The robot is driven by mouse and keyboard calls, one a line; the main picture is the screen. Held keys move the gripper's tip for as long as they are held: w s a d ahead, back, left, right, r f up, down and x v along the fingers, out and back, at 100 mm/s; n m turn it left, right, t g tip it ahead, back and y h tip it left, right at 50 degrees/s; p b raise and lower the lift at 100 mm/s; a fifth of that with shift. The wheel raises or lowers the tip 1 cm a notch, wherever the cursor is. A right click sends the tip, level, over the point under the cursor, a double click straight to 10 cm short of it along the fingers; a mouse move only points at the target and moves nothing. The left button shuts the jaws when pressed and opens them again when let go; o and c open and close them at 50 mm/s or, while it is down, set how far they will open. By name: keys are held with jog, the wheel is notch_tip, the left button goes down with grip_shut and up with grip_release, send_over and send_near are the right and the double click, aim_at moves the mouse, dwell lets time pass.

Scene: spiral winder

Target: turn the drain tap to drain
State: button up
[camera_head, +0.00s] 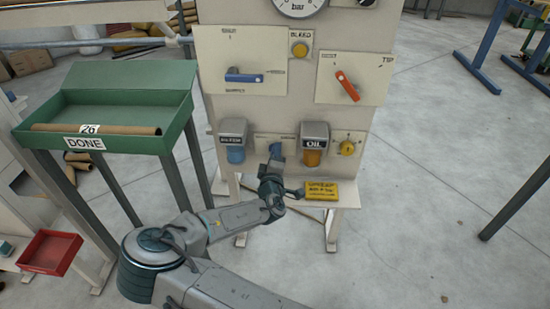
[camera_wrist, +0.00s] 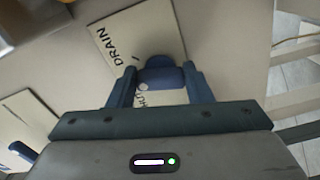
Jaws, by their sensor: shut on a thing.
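The drain tap's blue handle (camera_wrist: 160,76) shows in the wrist view, between the two fingers of my gripper (camera_wrist: 160,88). My gripper is shut on it. Its pale plate (camera_wrist: 128,47) reads DRAIN at the upper left; a second word, apparently SHUT, is partly covered near the handle. I cannot tell exactly which word the handle points to. In the head view the tap's plate (camera_head: 262,137) sits low on the cream panel between two bowls, and my gripper (camera_head: 275,160) hides most of the tap.
A blue bowl (camera_head: 235,153) hangs left of the tap, and an amber OIL bowl (camera_head: 313,155) right of it. A yellow block (camera_head: 321,191) sits below right. Above are a blue lever (camera_head: 243,77) and a red lever (camera_head: 347,86). A green DONE tray (camera_head: 125,85) stands left.

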jog(key=m+b, duration=0.1)
jog(key=m, duration=0.5)
jog(key=shift+f+b, duration=0.2)
jog(key=shift+b, duration=0.2)
jog(key=shift+a, duration=0.1)
jog(key=o, duration=1)
jog(key=s, duration=0.4)
jog(key=s+p, duration=0.1)
jog(key=s, duration=0.4)
jog(key=s+p, duration=0.1)
jog(key=s, duration=0.4)
jog(key=shift+a, duration=0.25)
jog(key=shift+w, duration=0.1)
